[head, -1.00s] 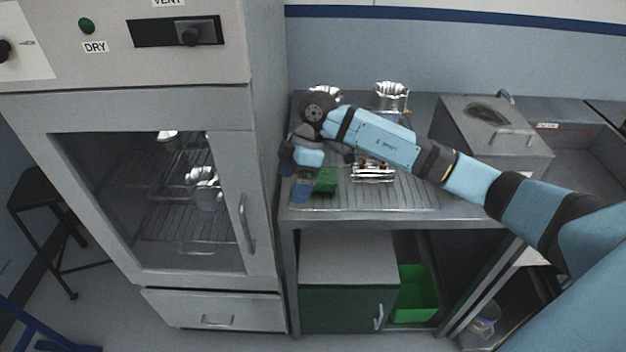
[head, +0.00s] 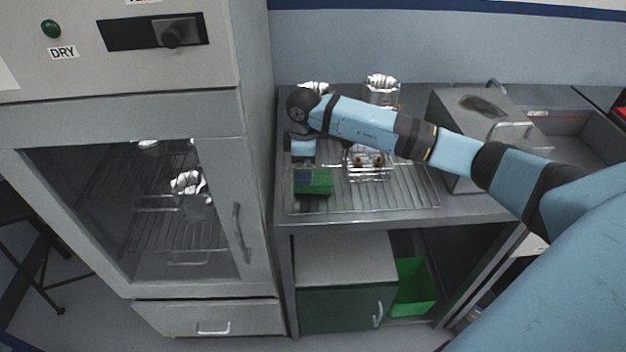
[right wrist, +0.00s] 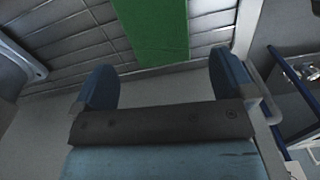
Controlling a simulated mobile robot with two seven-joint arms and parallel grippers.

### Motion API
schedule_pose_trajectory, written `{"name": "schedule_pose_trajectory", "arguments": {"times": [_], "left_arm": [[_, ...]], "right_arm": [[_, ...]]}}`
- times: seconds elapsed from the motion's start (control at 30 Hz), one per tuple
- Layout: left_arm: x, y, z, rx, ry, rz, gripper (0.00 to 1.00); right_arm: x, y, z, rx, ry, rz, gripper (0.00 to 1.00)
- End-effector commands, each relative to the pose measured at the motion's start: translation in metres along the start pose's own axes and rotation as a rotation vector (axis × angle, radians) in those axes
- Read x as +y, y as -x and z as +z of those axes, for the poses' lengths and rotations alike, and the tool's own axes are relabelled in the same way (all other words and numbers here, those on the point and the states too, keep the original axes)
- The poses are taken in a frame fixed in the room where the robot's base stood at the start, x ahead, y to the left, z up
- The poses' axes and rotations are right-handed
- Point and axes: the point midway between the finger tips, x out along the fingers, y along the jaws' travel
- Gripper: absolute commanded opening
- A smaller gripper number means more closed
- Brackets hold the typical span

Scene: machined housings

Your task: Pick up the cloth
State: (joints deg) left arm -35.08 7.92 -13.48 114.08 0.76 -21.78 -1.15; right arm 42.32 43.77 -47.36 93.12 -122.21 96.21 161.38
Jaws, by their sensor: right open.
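The green cloth (head: 320,184) lies flat on the wire rack at the left end of the steel bench. It also shows in the right wrist view (right wrist: 157,30), where its near end lies just beyond the fingertips, in line with the gap between them. My right gripper (head: 303,178) is at the left part of the cloth, partly covering it in the head view. In the right wrist view my right gripper (right wrist: 162,75) has its two blue fingers wide apart with nothing between them. Contact with the cloth cannot be told. My left gripper is not in view.
A wire rack (head: 405,198) covers the bench top. A small metal fixture (head: 368,165) stands right of the cloth, with shiny metal housings (head: 381,90) behind. A drying cabinet (head: 255,200) rises close on the left. A grey box (head: 475,125) stands right.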

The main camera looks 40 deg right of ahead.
Motion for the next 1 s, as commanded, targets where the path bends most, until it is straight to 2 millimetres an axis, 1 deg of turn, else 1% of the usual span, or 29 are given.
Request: {"name": "schedule_pose_trajectory", "arguments": {"times": [0.1, 0.23, 0.37, 0.57, 0.6, 0.67, 0.7, 0.77, 0.8, 1.0], "left_arm": [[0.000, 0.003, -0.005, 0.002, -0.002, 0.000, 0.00], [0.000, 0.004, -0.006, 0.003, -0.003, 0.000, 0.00], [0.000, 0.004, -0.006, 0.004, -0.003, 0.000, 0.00], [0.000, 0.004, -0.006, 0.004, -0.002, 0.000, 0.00], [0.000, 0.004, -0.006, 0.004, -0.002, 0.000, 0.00], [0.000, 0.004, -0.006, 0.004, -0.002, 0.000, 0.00], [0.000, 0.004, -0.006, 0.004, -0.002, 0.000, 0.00], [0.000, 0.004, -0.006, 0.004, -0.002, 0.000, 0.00], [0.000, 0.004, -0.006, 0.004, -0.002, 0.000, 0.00], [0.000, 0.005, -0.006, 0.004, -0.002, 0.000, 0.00]], "right_arm": [[0.000, -0.019, 0.003, -0.004, -0.002, -0.004, 1.00], [0.001, -0.036, 0.003, -0.002, -0.001, -0.002, 1.00], [0.001, -0.043, 0.002, 0.000, 0.000, -0.001, 1.00], [0.001, -0.044, 0.002, 0.000, 0.001, -0.001, 1.00], [0.001, -0.044, 0.002, 0.000, 0.000, -0.001, 0.91], [0.001, -0.044, 0.002, 0.000, 0.000, -0.001, 0.77], [0.001, -0.044, 0.002, 0.000, 0.000, -0.001, 0.68], [0.001, -0.044, 0.002, 0.000, 0.000, -0.001, 0.54], [0.001, -0.044, 0.002, 0.000, 0.000, -0.001, 0.49], [0.001, -0.043, 0.002, 0.000, 0.000, -0.001, 0.49]]}}
